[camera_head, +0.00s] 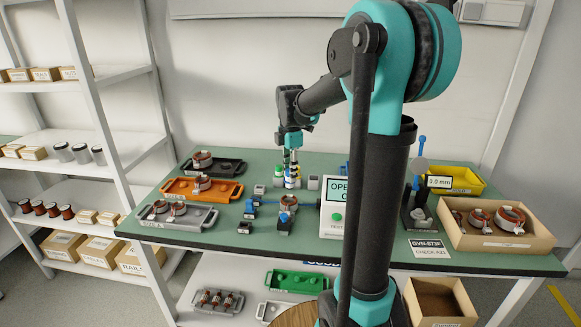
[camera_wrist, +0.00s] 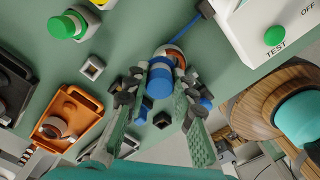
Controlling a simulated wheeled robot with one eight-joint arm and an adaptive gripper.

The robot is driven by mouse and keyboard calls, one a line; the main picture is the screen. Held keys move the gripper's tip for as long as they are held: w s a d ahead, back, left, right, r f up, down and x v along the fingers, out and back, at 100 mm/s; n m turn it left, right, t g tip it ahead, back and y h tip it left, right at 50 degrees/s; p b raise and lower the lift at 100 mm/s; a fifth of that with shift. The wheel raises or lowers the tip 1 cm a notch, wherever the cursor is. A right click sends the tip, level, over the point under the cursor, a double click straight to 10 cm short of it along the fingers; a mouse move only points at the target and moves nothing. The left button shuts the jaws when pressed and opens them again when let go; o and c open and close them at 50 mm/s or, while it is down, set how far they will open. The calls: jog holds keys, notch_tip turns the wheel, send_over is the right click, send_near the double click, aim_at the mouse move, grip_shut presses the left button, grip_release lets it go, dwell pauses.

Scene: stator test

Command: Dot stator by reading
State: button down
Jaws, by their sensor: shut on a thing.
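My gripper (camera_head: 290,163) is shut on a blue marker (camera_wrist: 159,80) with a pale band; in the wrist view its fingers (camera_wrist: 160,92) close on the marker from both sides. A copper-wound stator (camera_head: 288,203) stands between blue clamps (camera_head: 252,207) on the green table. In the wrist view the stator's ring (camera_wrist: 175,49) shows partly behind the marker; I cannot tell whether they touch. The white tester (camera_head: 336,217) shows "OPEN" and more text, partly hidden by my arm. A green-capped marker (camera_wrist: 69,25) stands apart from my gripper.
Grey (camera_head: 200,220), orange (camera_head: 228,191) and black (camera_head: 232,167) trays with stators stand at the left. An empty square holder (camera_wrist: 92,67) is near the green marker. A gauge display (camera_head: 440,182) reads 0.0 mm. A cardboard box (camera_head: 510,244) of stators is at the right.

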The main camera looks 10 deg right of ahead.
jog(key=shift+f, duration=0.35)
jog(key=shift+f, duration=0.65)
dwell(1.1)
jog(key=shift+r, duration=3)
